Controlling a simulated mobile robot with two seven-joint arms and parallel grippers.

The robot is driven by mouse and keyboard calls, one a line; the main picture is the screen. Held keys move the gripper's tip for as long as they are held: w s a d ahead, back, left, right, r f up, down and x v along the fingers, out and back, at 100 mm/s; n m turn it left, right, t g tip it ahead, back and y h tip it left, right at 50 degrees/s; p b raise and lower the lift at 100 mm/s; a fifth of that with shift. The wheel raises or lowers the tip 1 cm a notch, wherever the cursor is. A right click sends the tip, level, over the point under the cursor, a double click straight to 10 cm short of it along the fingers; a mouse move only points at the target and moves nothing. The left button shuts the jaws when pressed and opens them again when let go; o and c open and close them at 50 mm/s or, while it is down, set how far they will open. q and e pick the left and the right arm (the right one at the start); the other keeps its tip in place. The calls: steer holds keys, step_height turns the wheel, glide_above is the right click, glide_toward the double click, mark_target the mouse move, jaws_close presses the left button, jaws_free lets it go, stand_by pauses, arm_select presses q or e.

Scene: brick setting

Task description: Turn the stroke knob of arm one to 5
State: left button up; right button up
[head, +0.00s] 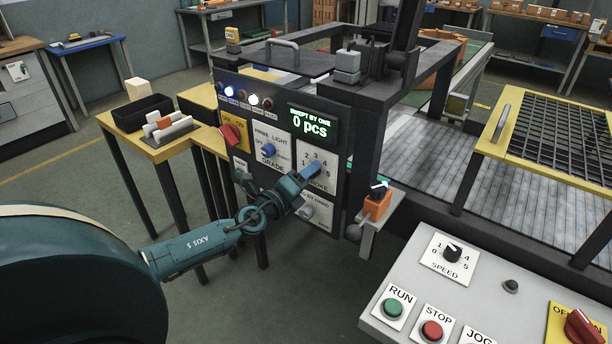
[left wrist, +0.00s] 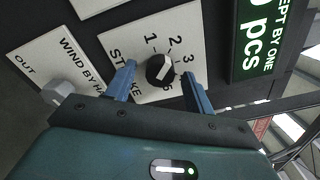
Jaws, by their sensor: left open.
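The stroke knob (left wrist: 160,70) is round and black with a white mark, on a white plate numbered around it. The mark slants toward the upper right, roughly toward the 3; its exact setting is hard to read. My left gripper (left wrist: 160,82) is open, with one blue finger on each side of the knob; I cannot tell if they touch it. In the head view my left gripper (head: 312,171) reaches the stroke plate (head: 330,157) on the dark panel and hides the knob. My right gripper is not in view.
The wind-by-hand plate (left wrist: 58,62) sits beside the stroke plate. A grey console (head: 450,300) with buttons stands at lower right.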

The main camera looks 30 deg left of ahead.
arm_select(q)
steer(key=c, duration=1)
steer(key=shift+o, duration=0.2)
